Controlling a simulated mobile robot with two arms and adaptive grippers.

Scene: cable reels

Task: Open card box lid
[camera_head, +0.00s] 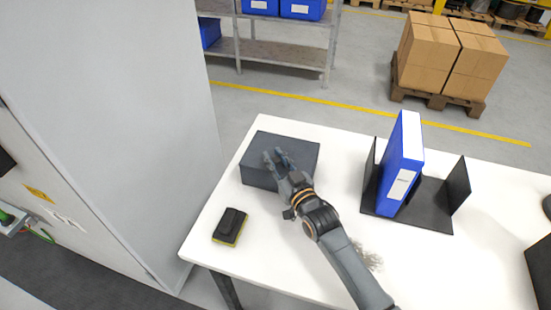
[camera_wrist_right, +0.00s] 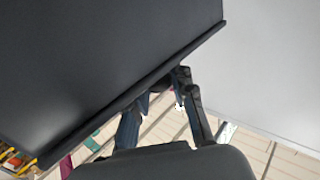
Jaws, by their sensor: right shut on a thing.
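The card box (camera_head: 298,146) is a dark grey box on the white table, left of the blue binder. My right gripper (camera_head: 275,156) is at its front side, with the fingers up against the lid edge. In the right wrist view the dark lid (camera_wrist_right: 90,60) fills the upper left, with a long rim running diagonally. The fingers of my right gripper (camera_wrist_right: 178,90) are shut on this rim. How far the lid stands open is hard to tell. My left gripper is not in view.
A black and yellow device (camera_head: 230,226) lies at the table's left edge. A blue binder (camera_head: 403,160) stands in a black holder (camera_head: 430,215) to the right. A tall grey cabinet (camera_head: 120,110) stands left of the table. The white table (camera_head: 225,262) has free room in front.

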